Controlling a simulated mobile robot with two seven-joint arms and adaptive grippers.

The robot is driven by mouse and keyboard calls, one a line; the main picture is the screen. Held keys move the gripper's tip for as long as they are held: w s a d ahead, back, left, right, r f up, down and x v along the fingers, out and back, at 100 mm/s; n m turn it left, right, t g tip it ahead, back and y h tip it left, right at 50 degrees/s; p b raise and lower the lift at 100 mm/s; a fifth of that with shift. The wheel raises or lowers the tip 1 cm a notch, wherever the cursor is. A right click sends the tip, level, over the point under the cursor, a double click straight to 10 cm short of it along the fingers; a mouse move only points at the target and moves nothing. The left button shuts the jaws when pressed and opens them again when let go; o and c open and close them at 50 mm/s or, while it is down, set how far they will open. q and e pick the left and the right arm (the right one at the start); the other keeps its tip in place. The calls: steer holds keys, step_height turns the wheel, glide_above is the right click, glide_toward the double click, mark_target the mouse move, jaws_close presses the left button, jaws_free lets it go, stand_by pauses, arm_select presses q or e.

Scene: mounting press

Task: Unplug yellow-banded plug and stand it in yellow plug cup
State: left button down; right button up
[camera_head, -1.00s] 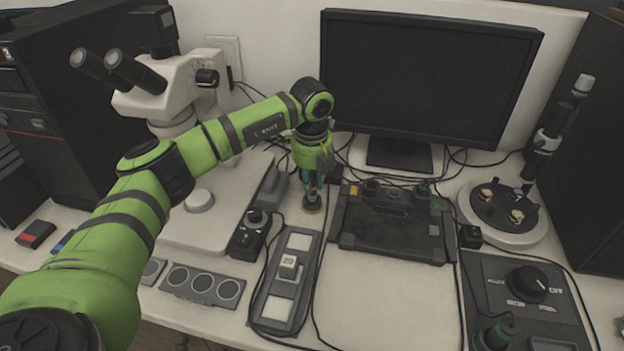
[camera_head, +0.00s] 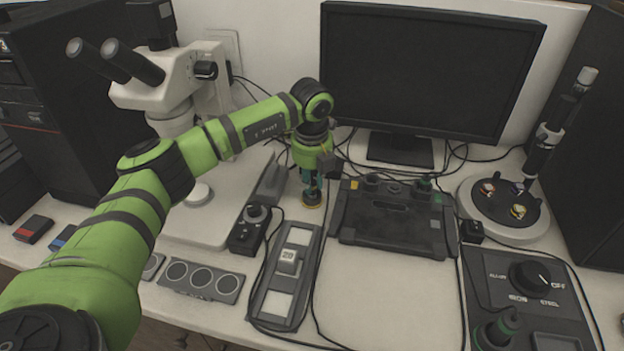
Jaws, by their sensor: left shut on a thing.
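Just below the fingertips is a small round dark base with a yellow ring (camera_head: 311,204), apparently the yellow plug cup. The held plug is at or in the cup; I cannot tell whether it rests on the bottom. My right gripper is not in view.
A microscope (camera_head: 185,95) stands at the left, a monitor (camera_head: 425,70) at the back. A small black joystick box (camera_head: 247,235) and a grey strip (camera_head: 288,275) lie in front of the cup. A round turntable (camera_head: 500,233) is at the right. Loose cables cross the table.

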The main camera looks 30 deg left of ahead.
arm_select(q)
steer(key=shift+f, duration=0.25)
steer(key=c, duration=1.1)
jaws_free()
steer(key=shift+o, duration=0.6)
steer(key=o, duration=0.5)
step_height(320, 180, up, 8)
steer(key=p, duration=0.5)
steer(key=shift+f, duration=0.15)
steer(key=shift+f, duration=0.15)
